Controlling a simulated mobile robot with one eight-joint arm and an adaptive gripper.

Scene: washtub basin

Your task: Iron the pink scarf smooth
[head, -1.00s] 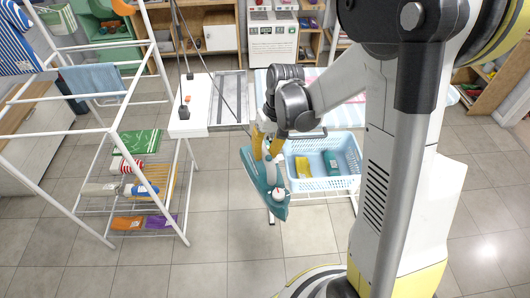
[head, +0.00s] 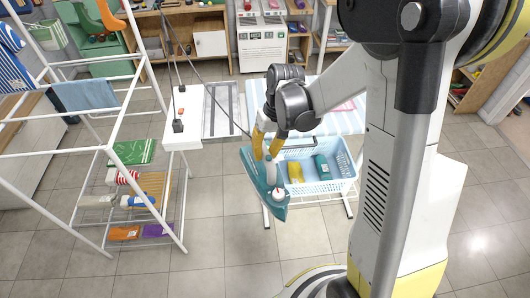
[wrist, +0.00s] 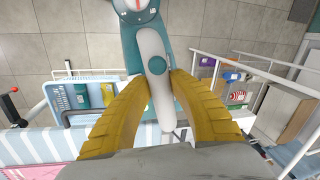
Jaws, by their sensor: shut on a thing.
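My gripper (head: 266,147) is shut on the handle of a teal iron (head: 262,185) and holds it in the air, in front of the ironing board. The iron also shows in the wrist view (wrist: 130,48), between the yellow fingers of my gripper (wrist: 157,88). The ironing board (head: 350,122) has a light blue and white striped cover, partly hidden by my arm. A pink patch, seemingly the scarf (head: 342,106), lies on the board. It also shows at the lower left of the wrist view (wrist: 35,173), cut by the frame edge; its creases cannot be made out.
A light blue basket (head: 325,186) with yellow and teal items sits at the board's near side. A white stand with a metal rack (head: 222,110) is left of the board. A white drying rack (head: 130,150) stands at left. The tiled floor in front is clear.

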